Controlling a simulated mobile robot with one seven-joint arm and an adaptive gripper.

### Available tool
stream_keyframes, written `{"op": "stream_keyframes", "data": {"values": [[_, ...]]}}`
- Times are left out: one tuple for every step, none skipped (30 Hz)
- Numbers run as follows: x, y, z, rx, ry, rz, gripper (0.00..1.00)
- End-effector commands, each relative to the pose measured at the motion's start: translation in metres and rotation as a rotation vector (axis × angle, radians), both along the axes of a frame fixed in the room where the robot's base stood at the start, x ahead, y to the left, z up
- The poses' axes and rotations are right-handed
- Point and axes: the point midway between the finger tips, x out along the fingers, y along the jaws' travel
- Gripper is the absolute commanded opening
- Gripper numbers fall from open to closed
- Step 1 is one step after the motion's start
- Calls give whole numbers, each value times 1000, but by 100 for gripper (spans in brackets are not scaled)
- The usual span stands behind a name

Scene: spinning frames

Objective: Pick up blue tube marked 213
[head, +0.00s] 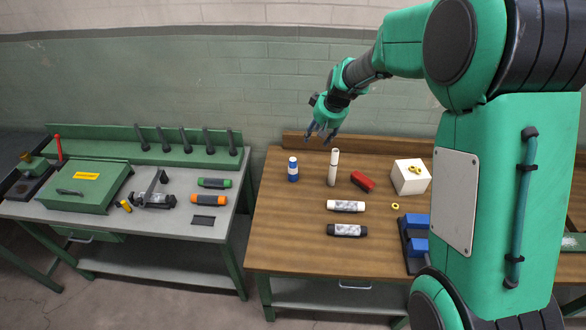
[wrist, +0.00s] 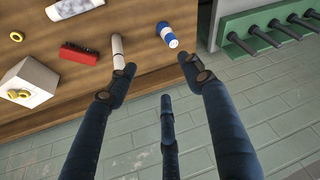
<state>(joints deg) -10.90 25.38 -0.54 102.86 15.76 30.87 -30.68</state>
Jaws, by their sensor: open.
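A blue tube (head: 293,174) with a white top and white band stands upright near the back left of the wooden table (head: 290,225). It also shows in the wrist view (wrist: 166,38), near the table edge beyond my fingertips. No number is legible on it. My gripper (head: 322,134) is open and empty, in the air above the table's back edge, higher than the tube and a little to its right. In the wrist view its dark fingers (wrist: 156,64) are spread apart, with the tube past the gap between the two upper fingertips. Nothing touches the tube.
A tall white tube (head: 333,168) stands close right of the blue tube. A red brush-like block (head: 362,181), white box (head: 410,178), white roll (head: 346,206) and black roll (head: 347,230) lie farther right or forward. A green-framed bench (head: 215,232) with upright pegs stands left.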

Motion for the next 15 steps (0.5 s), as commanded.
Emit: {"op": "stream_keyframes", "data": {"values": [[9,7,-10,-2,4,12,51],[14,10,-16,-3,5,18,51],[20,15,-24,-4,7,25,51],[25,18,-30,-5,7,31,51],[29,22,-37,-6,8,38,51],[35,26,-45,-7,8,44,51],[39,29,-52,-8,9,50,51],[44,32,-59,-10,9,56,51],[49,37,-68,-11,10,65,51],[52,40,-75,-12,12,70,51],[56,43,-81,-13,11,75,51],[61,48,-90,-14,11,82,51],[63,50,-95,-14,11,88,51],[66,53,-102,-15,12,92,51],[69,56,-108,-16,11,97,51]]}}
